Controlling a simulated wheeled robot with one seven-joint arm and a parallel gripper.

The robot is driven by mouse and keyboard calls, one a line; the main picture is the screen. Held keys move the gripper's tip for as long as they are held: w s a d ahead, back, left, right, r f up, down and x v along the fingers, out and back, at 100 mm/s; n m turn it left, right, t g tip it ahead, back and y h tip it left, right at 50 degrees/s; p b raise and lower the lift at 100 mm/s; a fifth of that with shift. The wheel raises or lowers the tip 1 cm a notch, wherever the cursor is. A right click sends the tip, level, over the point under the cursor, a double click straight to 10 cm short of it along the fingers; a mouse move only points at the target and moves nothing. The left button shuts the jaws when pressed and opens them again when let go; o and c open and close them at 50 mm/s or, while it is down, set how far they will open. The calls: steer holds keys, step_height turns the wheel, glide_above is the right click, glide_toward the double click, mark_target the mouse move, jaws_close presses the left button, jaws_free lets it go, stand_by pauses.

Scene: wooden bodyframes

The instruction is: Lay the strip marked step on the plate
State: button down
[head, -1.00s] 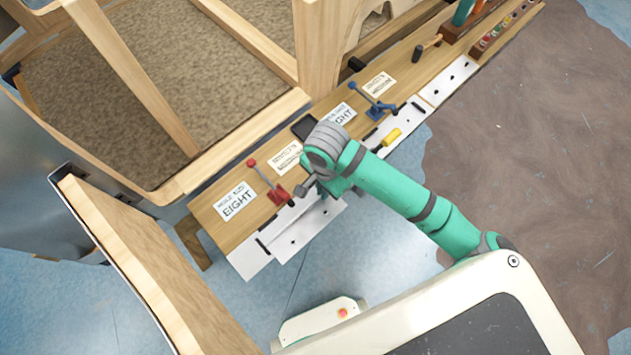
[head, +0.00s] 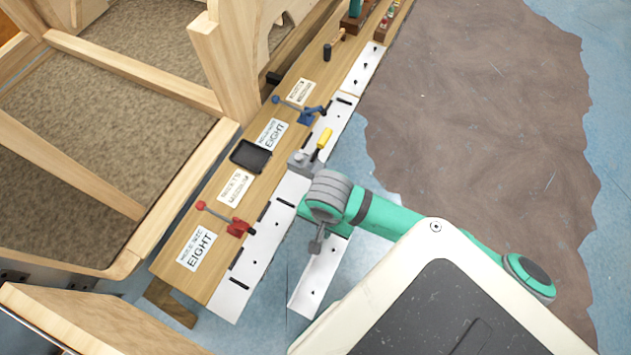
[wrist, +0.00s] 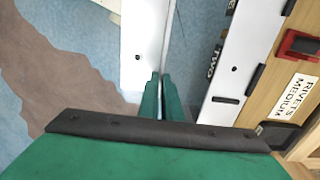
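My gripper (wrist: 159,92) shows in the wrist view with its two green fingers closed on a white strip with small holes (wrist: 143,40). The strip also shows in the head view (head: 318,275), hanging out past the bench's front edge over the blue floor, apart from the plate. I cannot read a step mark on it. A white plate with holes and black slots (head: 262,245) lies along the bench edge, left of the strip; it is right of the strip in the wrist view (wrist: 232,70). My arm hides the gripper in the head view.
The wooden bench (head: 195,265) carries a red-handled clamp (head: 238,226), a blue clamp (head: 308,114), a black tray (head: 250,156) and paper labels. A yellow-handled tool (head: 322,142) lies near the edge. Wooden frames stand left. Open floor lies right.

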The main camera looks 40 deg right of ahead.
steer(key=shift+s+r, duration=0.15)
steer(key=shift+r, duration=2.85)
